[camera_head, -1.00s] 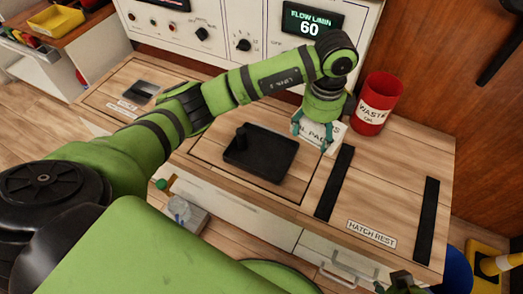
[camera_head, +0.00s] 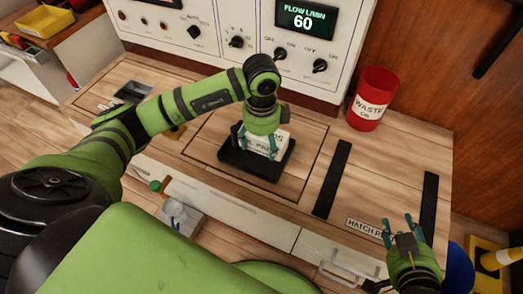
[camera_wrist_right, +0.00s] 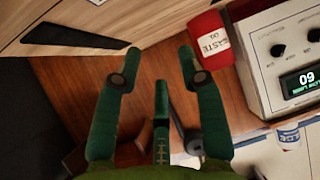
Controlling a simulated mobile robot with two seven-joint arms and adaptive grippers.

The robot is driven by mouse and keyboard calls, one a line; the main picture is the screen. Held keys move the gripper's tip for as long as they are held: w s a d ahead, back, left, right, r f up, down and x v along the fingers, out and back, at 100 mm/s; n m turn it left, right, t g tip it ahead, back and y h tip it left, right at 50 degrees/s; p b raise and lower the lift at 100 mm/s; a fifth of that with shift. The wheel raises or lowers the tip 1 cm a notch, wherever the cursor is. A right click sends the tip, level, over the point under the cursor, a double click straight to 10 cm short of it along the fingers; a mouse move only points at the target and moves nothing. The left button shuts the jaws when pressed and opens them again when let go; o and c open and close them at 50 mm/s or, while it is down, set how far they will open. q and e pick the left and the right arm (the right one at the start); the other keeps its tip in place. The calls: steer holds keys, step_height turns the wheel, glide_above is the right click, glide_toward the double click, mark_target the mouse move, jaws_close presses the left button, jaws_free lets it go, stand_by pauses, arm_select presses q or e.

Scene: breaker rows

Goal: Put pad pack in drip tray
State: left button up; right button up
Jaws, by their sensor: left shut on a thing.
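The pad pack (camera_head: 266,143) is a white block with dark lettering, partly hidden by my left gripper. My left gripper (camera_head: 260,150) is shut on it, with a teal finger on each side. The pack is over the black drip tray (camera_head: 262,169) on the bench; I cannot tell whether it touches the tray floor. My right gripper (camera_head: 400,226) is open and empty near the front right of the bench. Its spread green fingers also show in the right wrist view (camera_wrist_right: 158,75).
A red waste oil bin (camera_head: 373,98) stands at the bench's back right; it also shows in the right wrist view (camera_wrist_right: 212,45). Two black strips (camera_head: 333,180) lie on the bench right of the tray. A control panel (camera_head: 230,38) stands behind.

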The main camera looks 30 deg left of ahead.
mark_target(261, 151)
arm_select(q)
step_height(261, 151, down, 4)
steer(key=shift+r+b, duration=0.1)
steer(key=shift+b, duration=0.6)
arm_select(e)
steer(key=w+a+r+t+y, duration=0.2)
steer(key=w+a+r+t, duration=0.1)
steer(key=r, duration=0.4)
steer(key=shift+r+n+t, duration=0.35)
steer(key=shift+n+t, duration=0.05)
steer(key=shift+t, duration=0.4)
steer(key=shift+r, duration=0.1)
arm_select(q)
steer(key=shift+f, duration=0.2)
steer(key=o, duration=1.3)
steer(key=shift+c, duration=0.2)
arm_select(e)
steer(key=shift+r, duration=0.2)
arm_select(q)
steer(key=shift+r, duration=0.15)
